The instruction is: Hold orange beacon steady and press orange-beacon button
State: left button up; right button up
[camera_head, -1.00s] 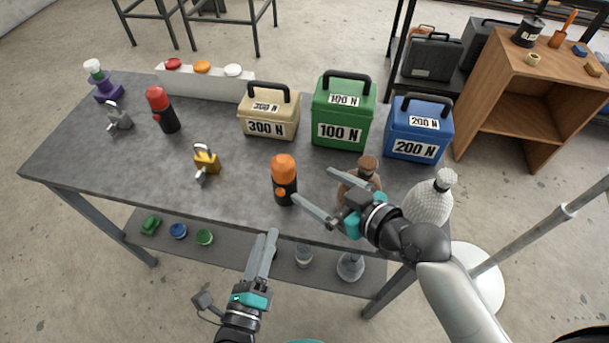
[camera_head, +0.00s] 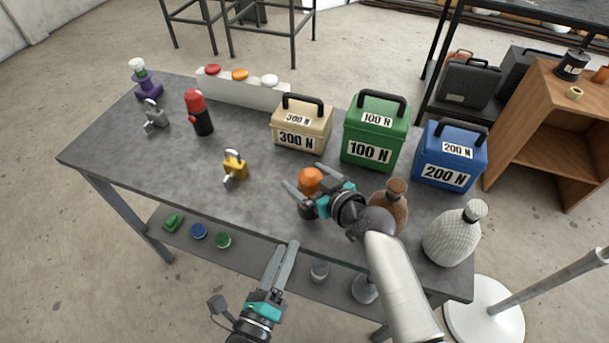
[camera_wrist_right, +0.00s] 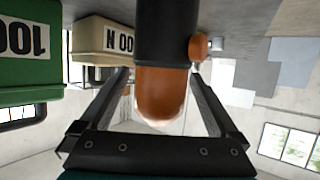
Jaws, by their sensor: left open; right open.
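The orange beacon (camera_head: 310,180) stands upright near the table's front edge, with an orange dome over a black body. My right gripper (camera_head: 302,177) is around it, open, with a finger on each side. In the right wrist view the orange dome (camera_wrist_right: 163,92) and black body lie between the spread fingers (camera_wrist_right: 160,75). I cannot tell whether a finger touches the beacon. My left gripper (camera_head: 285,250) is open and empty, in front of the table's front edge.
On the table (camera_head: 120,140) are a yellow padlock (camera_head: 235,168), a red beacon (camera_head: 199,112), and beige (camera_head: 302,125), green (camera_head: 374,132) and blue (camera_head: 449,155) weight boxes. A brown bottle (camera_head: 389,205) and a white woven bottle (camera_head: 455,232) stand close to my right arm.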

jog(key=shift+w+a+f, duration=0.15)
jog(key=shift+w+a, duration=0.1)
jog(key=shift+w, duration=0.1)
jog(key=shift+c, duration=0.4)
grip_shut()
pick_arm(q)
grip_shut()
dwell(0.5)
jog(key=shift+d, duration=0.1)
dwell(1.3)
